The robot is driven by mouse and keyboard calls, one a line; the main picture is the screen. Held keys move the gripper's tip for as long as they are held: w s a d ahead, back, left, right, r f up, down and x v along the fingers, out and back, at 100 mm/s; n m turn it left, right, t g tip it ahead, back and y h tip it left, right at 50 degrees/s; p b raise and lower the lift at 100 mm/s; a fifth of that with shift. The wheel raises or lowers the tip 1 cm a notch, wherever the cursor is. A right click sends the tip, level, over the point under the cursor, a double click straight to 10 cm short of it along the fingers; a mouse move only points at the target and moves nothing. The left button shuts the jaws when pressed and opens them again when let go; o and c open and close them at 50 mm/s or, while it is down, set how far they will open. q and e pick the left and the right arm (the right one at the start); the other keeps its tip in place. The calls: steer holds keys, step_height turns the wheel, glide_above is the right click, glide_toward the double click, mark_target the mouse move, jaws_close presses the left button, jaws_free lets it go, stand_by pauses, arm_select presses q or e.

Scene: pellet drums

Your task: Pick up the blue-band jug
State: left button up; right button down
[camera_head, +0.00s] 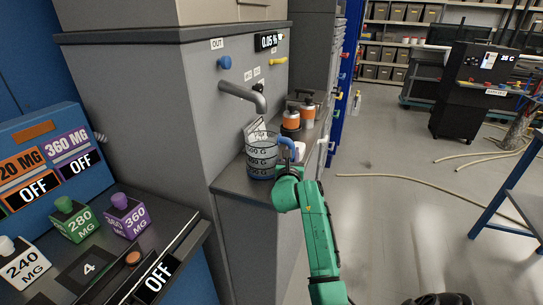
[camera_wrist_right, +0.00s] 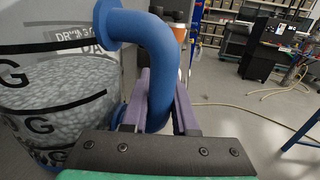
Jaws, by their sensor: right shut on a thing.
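The blue-band jug (camera_head: 262,158) is clear, with black level marks, a blue handle and blue at its base. It stands upright on the grey ledge below the spout, or very close above it; I cannot tell which. In the right wrist view the jug (camera_wrist_right: 62,105) holds pale grey pellets. My right gripper (camera_wrist_right: 162,98) has its two fingers on either side of the blue handle (camera_wrist_right: 160,50) and is shut on it. In the head view my green right arm reaches the jug from the right. My left gripper is not in view.
A grey spout (camera_head: 243,94) hangs above the jug. Two orange-and-white containers (camera_head: 291,121) stand behind it on the ledge (camera_head: 236,181). A panel with 240, 280 and 360 MG blocks (camera_head: 75,220) is at left. Open floor lies to the right, with hoses.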

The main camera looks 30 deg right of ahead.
mark_target(292, 144)
steer(key=shift+w+r, duration=0.1)
steer(key=shift+r, duration=0.45)
step_height(292, 144, up, 2)
steer(key=shift+r, duration=0.1)
steer(key=b+v, duration=0.3)
steer(key=v, duration=1.1)
steer(key=shift+s+a, duration=0.3)
steer(key=p+v, duration=0.1)
steer(key=v, duration=0.2)
steer(key=shift+s+a+r, duration=0.1)
steer(key=shift+r, duration=0.05)
